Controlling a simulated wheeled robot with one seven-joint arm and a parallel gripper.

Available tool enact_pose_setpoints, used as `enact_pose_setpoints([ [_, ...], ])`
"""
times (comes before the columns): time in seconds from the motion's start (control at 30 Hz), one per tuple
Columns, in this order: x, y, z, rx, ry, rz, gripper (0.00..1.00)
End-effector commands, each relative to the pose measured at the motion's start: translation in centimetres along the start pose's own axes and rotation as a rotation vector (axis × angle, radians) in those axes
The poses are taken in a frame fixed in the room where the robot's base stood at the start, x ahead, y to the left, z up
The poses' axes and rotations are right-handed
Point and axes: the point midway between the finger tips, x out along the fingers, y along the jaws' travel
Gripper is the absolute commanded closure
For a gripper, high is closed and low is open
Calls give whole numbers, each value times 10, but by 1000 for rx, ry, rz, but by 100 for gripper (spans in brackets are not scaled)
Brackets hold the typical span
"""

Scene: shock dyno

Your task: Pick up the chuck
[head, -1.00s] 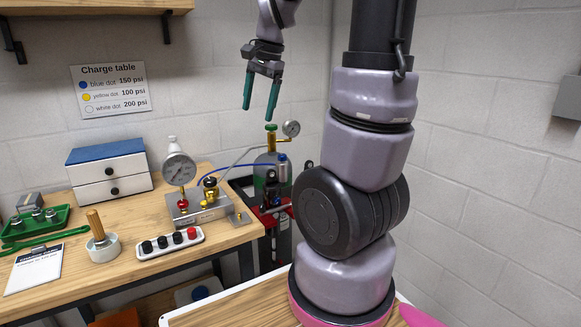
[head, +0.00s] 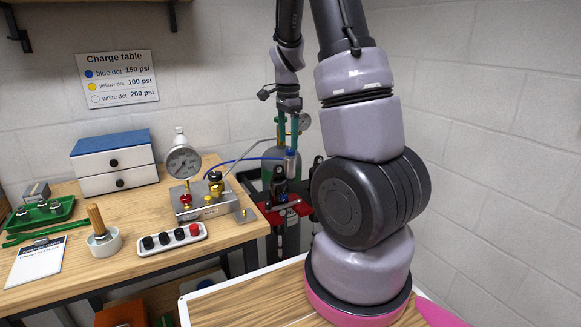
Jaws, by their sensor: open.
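The chuck appears to be the small blue and grey cylinder (head: 291,163) at the end of the blue hose (head: 245,160). It stands upright above the red cart right of the bench. My gripper (head: 288,140) points down with its green fingers open. It hangs just above the chuck in the picture, in front of the green gas cylinder. Whether the fingertips are beside the chuck or behind it I cannot tell. Nothing shows between the fingers.
The bench holds a gauge manifold (head: 205,200), a white strip with several knobs (head: 172,239), a blue-lidded drawer box (head: 113,162) and a green tray (head: 40,213). The red cart (head: 285,213) and gas cylinder (head: 287,160) crowd the gripper. The walls are close behind.

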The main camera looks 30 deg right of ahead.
Motion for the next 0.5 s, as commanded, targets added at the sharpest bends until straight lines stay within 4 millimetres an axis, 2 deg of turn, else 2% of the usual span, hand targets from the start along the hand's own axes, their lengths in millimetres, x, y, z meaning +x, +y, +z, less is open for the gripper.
enact_pose_setpoints([
  [0.3,43,6,-6,0,0,3,18],
  [0.5,47,6,-6,0,-1,0,18],
])
